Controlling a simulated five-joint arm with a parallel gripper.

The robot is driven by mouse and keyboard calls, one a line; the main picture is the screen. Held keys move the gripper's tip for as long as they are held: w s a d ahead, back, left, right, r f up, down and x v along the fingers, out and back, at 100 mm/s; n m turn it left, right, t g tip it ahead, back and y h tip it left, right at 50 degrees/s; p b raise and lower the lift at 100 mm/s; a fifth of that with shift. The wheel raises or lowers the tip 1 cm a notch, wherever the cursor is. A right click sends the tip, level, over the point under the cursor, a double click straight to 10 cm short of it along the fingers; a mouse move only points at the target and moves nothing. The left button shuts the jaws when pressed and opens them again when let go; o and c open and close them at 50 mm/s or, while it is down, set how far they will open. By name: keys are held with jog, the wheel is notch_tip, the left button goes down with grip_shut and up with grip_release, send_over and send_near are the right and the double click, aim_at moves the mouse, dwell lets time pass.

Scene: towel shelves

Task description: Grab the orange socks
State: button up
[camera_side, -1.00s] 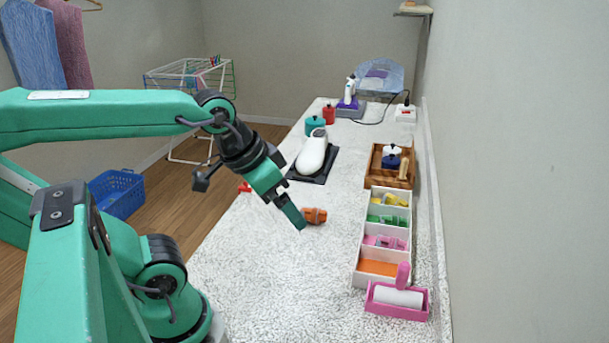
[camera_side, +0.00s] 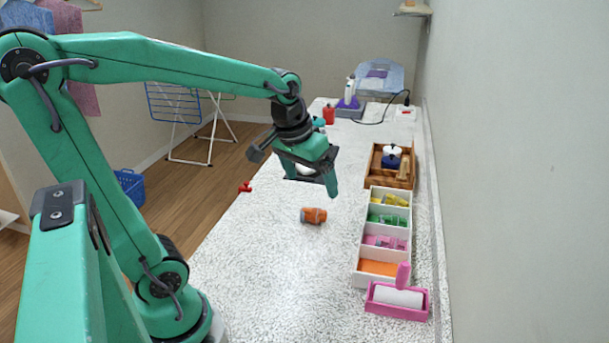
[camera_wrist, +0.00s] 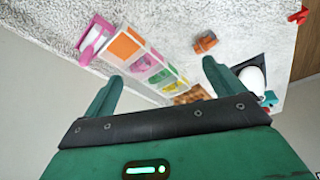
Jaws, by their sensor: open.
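The orange socks (camera_side: 313,215) lie as a small rolled bundle on the white speckled counter (camera_side: 265,255), left of the compartment box. They also show in the wrist view (camera_wrist: 205,42), above the right finger. My gripper (camera_side: 331,190) hangs above the counter, tilted down, higher and slightly right of the socks in the side view. In the wrist view my gripper (camera_wrist: 158,85) has its two green fingers wide apart with nothing between them touching the socks. The socks are apart from the gripper.
A white box (camera_side: 357,265) holds yellow, green and pink items, with an orange-floored front compartment. A pink tray with a lint roller (camera_side: 398,297) stands before it. A wooden tray (camera_side: 374,170) is behind. A red item (camera_side: 245,187) lies at the left edge. Counter around the socks is clear.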

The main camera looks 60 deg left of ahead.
jog(key=w+a+f+n+g, duration=0.2)
jog(key=w+a+f+n, duration=0.1)
jog(key=w+a+f, duration=0.35)
jog(key=n+g, duration=0.2)
jog(key=n, duration=0.1)
send_over(314, 209)
jog(key=shift+h, duration=0.3)
jog(key=f, duration=0.8)
jog(key=shift+s+d+f, duration=0.1)
jog(key=shift+s+d, duration=0.25)
jog(key=shift+w+a+f, duration=0.1)
jog(key=shift+a+f, duration=0.15)
jog(key=shift+f, duration=0.05)
jog(key=shift+f, duration=0.1)
jog(key=shift+f, duration=1.2)
jog(key=shift+f, duration=0.1)
jog(key=shift+w+f, duration=0.15)
jog(key=shift+f, duration=2.35)
jog(key=shift+c, duration=0.4)
jog(key=c, duration=1)
